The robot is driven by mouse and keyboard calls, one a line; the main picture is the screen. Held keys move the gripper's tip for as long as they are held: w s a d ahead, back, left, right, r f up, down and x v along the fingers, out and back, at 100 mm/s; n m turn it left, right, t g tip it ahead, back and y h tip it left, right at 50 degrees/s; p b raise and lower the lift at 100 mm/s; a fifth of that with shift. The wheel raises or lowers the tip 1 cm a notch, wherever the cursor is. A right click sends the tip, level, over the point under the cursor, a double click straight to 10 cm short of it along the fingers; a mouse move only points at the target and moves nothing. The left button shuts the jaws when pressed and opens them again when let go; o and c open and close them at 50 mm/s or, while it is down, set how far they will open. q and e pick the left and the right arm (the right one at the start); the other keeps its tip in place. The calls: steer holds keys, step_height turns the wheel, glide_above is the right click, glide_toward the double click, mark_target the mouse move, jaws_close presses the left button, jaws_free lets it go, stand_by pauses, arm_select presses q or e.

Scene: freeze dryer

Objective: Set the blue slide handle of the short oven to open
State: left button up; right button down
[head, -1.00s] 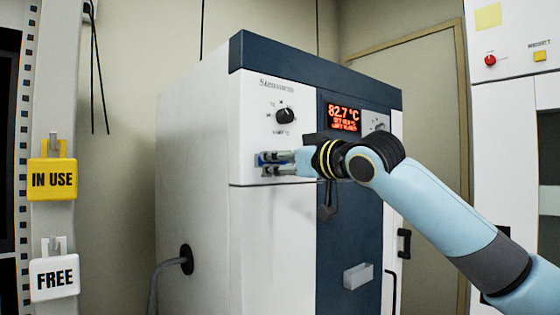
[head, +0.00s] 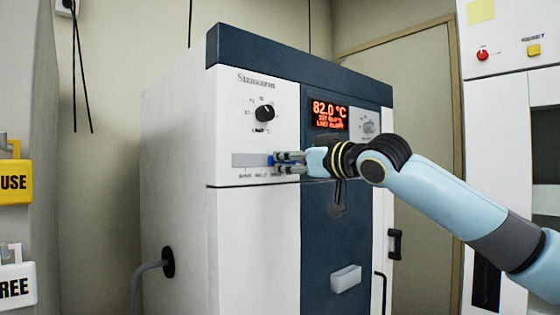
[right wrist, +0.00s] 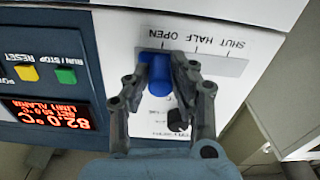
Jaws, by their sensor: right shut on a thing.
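The short oven (head: 255,120) is a white cabinet with a dark blue top and a dark blue centre panel. Its blue slide handle (head: 271,160) sits toward the right part of a grey strip (head: 245,160) on the white front. In the right wrist view the blue handle (right wrist: 160,78) stands by the OPEN mark, with HALF and SHUT farther right. My right gripper (right wrist: 160,90) has its fingers on both sides of the handle and is shut on it. It also shows in the head view (head: 283,163). My left gripper is not in view.
A dial (head: 264,113) sits above the strip, and a red display (head: 330,115) reads 82.0 °C. Yellow (right wrist: 27,73) and green (right wrist: 66,76) buttons show in the right wrist view. An IN USE tag (head: 14,182) and a FREE tag (head: 16,286) hang at the left.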

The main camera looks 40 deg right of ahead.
steer(key=shift+d, duration=0.2)
steer(key=shift+a+r, duration=0.1)
steer(key=shift+a, duration=0.05)
steer(key=c, duration=1.5)
jaws_free()
steer(key=o, duration=0.4)
steer(key=shift+d, duration=0.25)
steer(key=shift+a, duration=0.1)
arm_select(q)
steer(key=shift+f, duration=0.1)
